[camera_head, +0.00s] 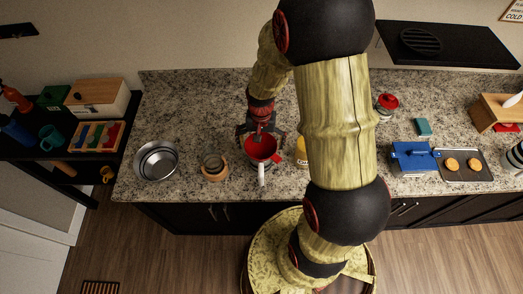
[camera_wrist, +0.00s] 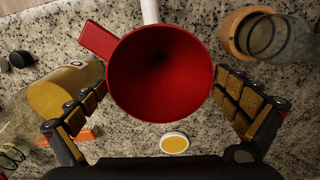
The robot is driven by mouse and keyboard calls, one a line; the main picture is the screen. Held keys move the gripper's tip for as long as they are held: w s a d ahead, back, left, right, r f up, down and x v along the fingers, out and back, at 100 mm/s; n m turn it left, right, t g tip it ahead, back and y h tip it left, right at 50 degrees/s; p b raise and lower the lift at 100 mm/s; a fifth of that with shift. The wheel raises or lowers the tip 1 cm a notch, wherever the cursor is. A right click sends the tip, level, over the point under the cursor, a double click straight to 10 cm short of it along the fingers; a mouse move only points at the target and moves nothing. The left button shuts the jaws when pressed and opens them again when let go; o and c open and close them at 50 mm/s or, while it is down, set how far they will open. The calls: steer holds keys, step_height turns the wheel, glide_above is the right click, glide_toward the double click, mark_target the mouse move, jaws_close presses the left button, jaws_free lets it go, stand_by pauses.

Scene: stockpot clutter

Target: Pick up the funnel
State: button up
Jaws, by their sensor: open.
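The red funnel (camera_head: 262,147) sits near the front edge of the granite counter, with its wide mouth facing up. In the wrist view its round red bowl (camera_wrist: 160,72) fills the middle, with a red tab at the upper left. A white handle (camera_head: 262,176) sticks out below it toward the counter's front edge; what it belongs to is unclear. My gripper (camera_wrist: 158,92) is open, with one finger on each side of the funnel's mouth. Whether the fingers touch the rim is unclear. The funnel's spout and what supports it are hidden.
Left of the funnel stands a glass jar with a wooden ring (camera_head: 214,166), then metal bowls (camera_head: 157,160). Close on the right is a jar with yellow contents (camera_head: 302,151). Bare counter (camera_head: 195,115) lies behind the bowls.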

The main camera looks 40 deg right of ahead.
steer(key=shift+c, duration=1.2)
steer(key=c, duration=0.7)
steer(key=shift+c, duration=0.2)
